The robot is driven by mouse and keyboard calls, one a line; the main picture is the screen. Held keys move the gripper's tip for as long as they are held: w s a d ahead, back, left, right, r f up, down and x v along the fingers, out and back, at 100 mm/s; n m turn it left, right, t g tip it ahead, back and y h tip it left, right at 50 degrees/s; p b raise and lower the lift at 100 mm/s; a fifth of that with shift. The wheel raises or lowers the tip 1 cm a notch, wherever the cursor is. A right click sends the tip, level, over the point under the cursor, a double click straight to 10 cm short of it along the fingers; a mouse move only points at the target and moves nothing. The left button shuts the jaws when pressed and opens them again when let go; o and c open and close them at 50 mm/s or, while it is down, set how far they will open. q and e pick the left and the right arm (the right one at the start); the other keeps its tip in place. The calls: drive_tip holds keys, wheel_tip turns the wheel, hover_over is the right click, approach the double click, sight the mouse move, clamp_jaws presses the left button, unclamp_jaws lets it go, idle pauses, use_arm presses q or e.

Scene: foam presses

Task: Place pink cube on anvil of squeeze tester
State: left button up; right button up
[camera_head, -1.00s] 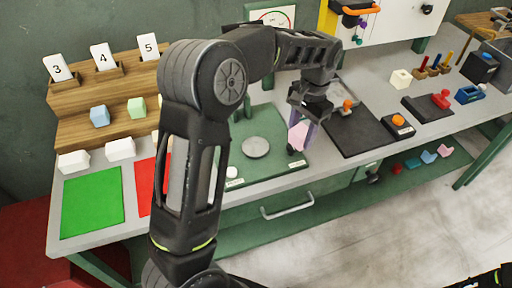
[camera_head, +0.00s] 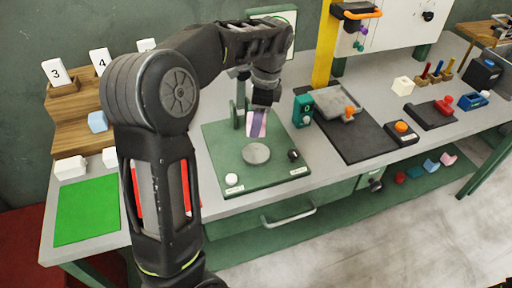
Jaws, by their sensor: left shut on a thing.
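My left gripper (camera_head: 257,132) is shut on the pink cube (camera_head: 250,124), with pink showing beside the purple finger. The cube is held above the green base of the squeeze tester (camera_head: 225,160). The anvil (camera_head: 256,154) is a round grey disc on that base, bare on top. In the picture the cube is just above and behind the disc, apart from it. The tester's post stands behind, partly hidden by my left arm. My right gripper is not in view.
A white knob (camera_head: 232,179) and a black knob (camera_head: 293,155) sit on the base's front part. A teal box (camera_head: 302,110) and a black mat (camera_head: 355,135) are to the right. A green mat (camera_head: 88,210) lies left.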

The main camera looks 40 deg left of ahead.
use_arm(q)
hover_over(254, 153)
drive_tip(key=shift+w+d+f, duration=0.1)
drive_tip(key=shift+w+f, duration=0.05)
drive_tip(key=shift+f, duration=1.05)
drive_tip(key=shift+w+d+f, duration=0.1)
drive_tip(key=shift+f, duration=1.1)
drive_tip(key=shift+f+p, duration=0.45)
drive_tip(key=shift+f, duration=1.4)
drive_tip(key=shift+f, duration=0.1)
drive_tip(key=o, duration=1.3)
drive_tip(key=r, duration=0.4)
drive_tip(key=d+r, duration=0.1)
drive_tip(key=r, duration=0.3)
drive_tip(key=w+r, duration=0.1)
drive_tip(key=r, duration=0.3)
drive_tip(key=shift+d, duration=0.25)
